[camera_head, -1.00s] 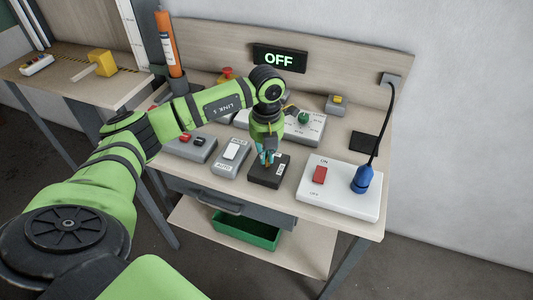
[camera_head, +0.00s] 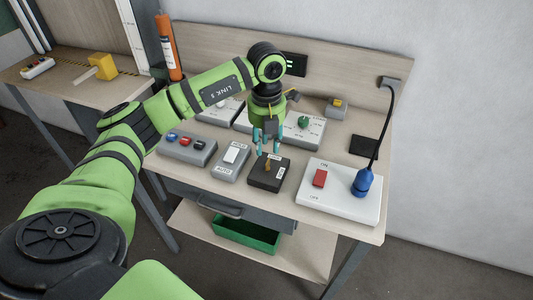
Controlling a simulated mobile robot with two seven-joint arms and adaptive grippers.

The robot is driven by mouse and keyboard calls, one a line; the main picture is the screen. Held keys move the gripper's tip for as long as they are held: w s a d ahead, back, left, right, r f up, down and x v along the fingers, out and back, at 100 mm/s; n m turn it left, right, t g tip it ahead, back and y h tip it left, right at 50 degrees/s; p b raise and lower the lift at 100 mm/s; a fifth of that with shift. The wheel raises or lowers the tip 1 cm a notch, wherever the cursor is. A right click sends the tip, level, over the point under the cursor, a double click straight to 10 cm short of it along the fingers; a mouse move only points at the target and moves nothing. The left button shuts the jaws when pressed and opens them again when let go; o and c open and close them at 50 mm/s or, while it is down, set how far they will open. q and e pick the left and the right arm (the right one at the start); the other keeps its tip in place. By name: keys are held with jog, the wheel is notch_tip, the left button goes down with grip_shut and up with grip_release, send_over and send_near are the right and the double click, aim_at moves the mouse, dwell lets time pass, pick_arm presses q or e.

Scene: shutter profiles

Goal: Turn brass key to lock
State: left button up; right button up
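The brass key (camera_head: 267,166) stands up in the top of a black lock box (camera_head: 264,181) on the workbench. The box has small white labels whose text is too small to read. My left gripper (camera_head: 267,150) points down just above and behind the key. Its two teal fingers are apart, with nothing seen between them, and look clear of the key. My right gripper is not in view.
A grey rocker switch box (camera_head: 230,168) is left of the lock box, and a white panel (camera_head: 340,204) with a red switch and blue plug is right. Dial boxes (camera_head: 304,126) stand behind.

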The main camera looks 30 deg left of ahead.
pick_arm(q)
notch_tip(320, 180, up, 6)
jog(key=shift+r, duration=0.2)
